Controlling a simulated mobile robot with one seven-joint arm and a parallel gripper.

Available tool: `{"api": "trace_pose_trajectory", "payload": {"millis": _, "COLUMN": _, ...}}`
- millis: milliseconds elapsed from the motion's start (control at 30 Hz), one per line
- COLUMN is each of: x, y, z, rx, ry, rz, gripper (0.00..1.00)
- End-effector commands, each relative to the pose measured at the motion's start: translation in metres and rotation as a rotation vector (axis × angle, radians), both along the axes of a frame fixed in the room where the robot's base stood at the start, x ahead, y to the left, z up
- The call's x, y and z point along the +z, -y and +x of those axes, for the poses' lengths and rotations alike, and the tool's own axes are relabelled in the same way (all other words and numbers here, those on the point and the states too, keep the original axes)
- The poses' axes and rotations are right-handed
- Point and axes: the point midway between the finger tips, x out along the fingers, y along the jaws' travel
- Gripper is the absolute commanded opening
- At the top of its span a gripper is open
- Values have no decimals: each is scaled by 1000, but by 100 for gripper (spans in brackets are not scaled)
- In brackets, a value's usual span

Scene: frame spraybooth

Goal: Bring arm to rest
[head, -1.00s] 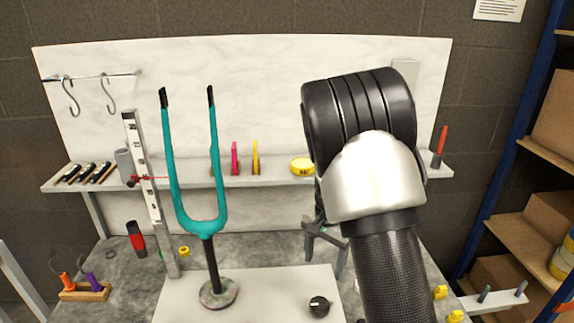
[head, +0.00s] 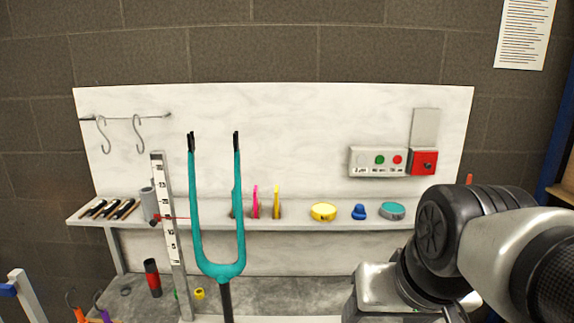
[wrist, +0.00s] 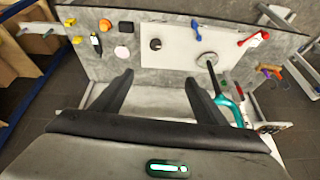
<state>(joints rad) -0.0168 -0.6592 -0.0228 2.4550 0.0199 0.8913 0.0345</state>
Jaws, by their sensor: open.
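My gripper (wrist: 156,92) shows in the wrist view with its two dark fingers spread wide apart and nothing between them. It hangs above the bench, pointing at the worktop. In the head view my arm fills the lower right, and the gripper itself cannot be made out there. The teal fork frame (head: 218,268) stands upright with black tips, left of my arm and apart from it. In the wrist view it also shows (wrist: 237,112), right of the gripper, partly hidden by it.
A height gauge (head: 170,240) stands left of the fork. A shelf (head: 290,226) holds tape rolls and tools. A control box (head: 378,161) with buttons is on the back panel. Hooks (head: 103,135) hang at left. The wrist view shows a white board (wrist: 170,58) with a black knob (wrist: 155,44).

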Motion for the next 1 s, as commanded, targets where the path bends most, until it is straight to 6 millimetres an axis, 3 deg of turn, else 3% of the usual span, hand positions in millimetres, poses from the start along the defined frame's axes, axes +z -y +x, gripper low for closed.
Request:
{"api": "trace_pose_trajectory", "payload": {"millis": 100, "x": 2, "y": 3, "z": -18, "rx": 34, "ry": 43, "rz": -50, "gripper": 66}}
{"api": "trace_pose_trajectory", "payload": {"millis": 200, "x": 32, "y": 3, "z": -18, "rx": 38, "ry": 38, "rz": -53, "gripper": 66}}
{"api": "trace_pose_trajectory", "payload": {"millis": 667, "x": 136, "y": 3, "z": -17, "rx": 36, "ry": 38, "rz": -50, "gripper": 66}}
{"api": "trace_pose_trajectory", "payload": {"millis": 800, "x": 145, "y": 3, "z": -17, "rx": 36, "ry": 37, "rz": -50, "gripper": 66}}
{"api": "trace_pose_trajectory", "payload": {"millis": 1000, "x": 143, "y": 3, "z": -17, "rx": 36, "ry": 37, "rz": -49, "gripper": 66}}
